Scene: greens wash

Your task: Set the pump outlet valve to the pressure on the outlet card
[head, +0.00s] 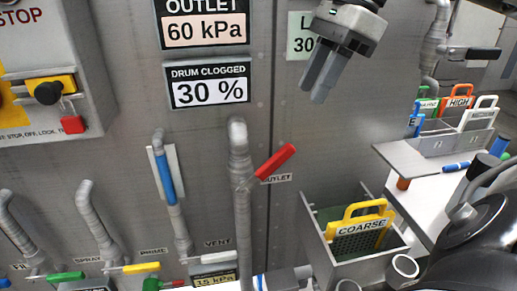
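The outlet card (205,30) at the top of the steel wall reads "OUTLET 60 kPa". The outlet valve's red handle (275,162) sits on the right of a vertical grey pipe (241,190), tilted up to the right. A small label partly reading "OUTLET" is behind it. A display (214,281) at the bottom edge seems to read 15 kPa; it is partly cut off. My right gripper (312,95) hangs above and right of the red handle, apart from it, fingers pointing down and close together. Nothing shows between them. My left gripper is not in view.
A "DRUM CLOGGED 30 %" card (208,85) is below the outlet card. A yellow "COARSE" screen (360,228) stands in a metal bin (335,262) at lower right. Yellow (141,268) and green (66,276) valve handles line the lower left. A shelf (405,157) is at right.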

